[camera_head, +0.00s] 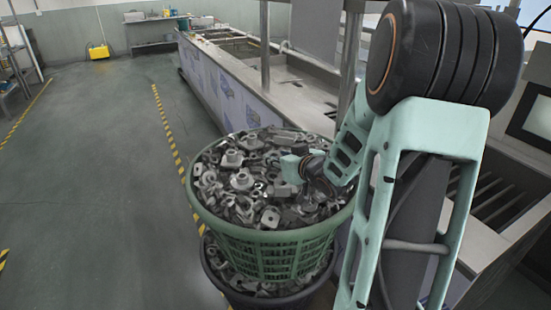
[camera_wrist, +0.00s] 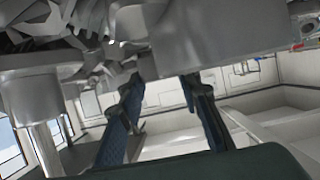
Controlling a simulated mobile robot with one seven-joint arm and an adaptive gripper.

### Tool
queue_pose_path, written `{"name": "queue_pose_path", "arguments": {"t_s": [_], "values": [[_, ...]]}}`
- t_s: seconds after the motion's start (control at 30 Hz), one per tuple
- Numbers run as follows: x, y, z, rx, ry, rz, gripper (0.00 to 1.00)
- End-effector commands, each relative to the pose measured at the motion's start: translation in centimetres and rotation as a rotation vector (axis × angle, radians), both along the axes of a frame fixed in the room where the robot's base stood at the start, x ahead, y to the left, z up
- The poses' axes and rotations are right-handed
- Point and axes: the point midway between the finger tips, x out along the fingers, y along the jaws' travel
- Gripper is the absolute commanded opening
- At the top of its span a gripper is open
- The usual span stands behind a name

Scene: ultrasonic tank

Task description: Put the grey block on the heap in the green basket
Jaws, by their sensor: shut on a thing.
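The green basket (camera_head: 272,250) is filled with a heap of grey metal parts (camera_head: 236,180) rising to its rim. My gripper (camera_head: 290,168) is low over the right part of the heap. In the wrist view, my two dark fingers (camera_wrist: 165,82) reach up to a smooth grey block (camera_wrist: 222,35) and are shut on it, with a gap between them. Loose grey parts (camera_wrist: 70,50) show close beside the block. The block cannot be told apart from the heap in the head view, and whether it touches the heap is unclear.
The basket stands in or on a dark tub (camera_head: 225,275) that also holds metal parts. A long steel tank (camera_head: 235,85) runs behind and to the right. The floor (camera_head: 90,190) at the left is clear, with yellow-black tape lines.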

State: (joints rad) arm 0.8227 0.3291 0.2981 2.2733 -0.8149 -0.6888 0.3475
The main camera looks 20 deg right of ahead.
Motion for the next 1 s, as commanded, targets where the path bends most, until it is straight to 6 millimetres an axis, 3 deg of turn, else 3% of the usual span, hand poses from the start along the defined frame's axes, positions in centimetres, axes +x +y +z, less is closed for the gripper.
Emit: {"name": "queue_pose_path", "arguments": {"t_s": [0.2, 0.23, 0.37, 0.73, 1.0], "values": [[0.1, 0.0, -0.4, 0.000, -0.001, 0.000, 0.00], [0.0, 0.0, -0.3, 0.000, 0.000, 0.000, 0.34], [0.0, 0.0, -0.3, 0.000, 0.000, 0.000, 0.49], [0.0, 0.0, 0.3, 0.000, 0.000, 0.000, 0.49], [-4.6, -0.2, 2.3, -0.002, 0.001, -0.003, 0.49]]}}
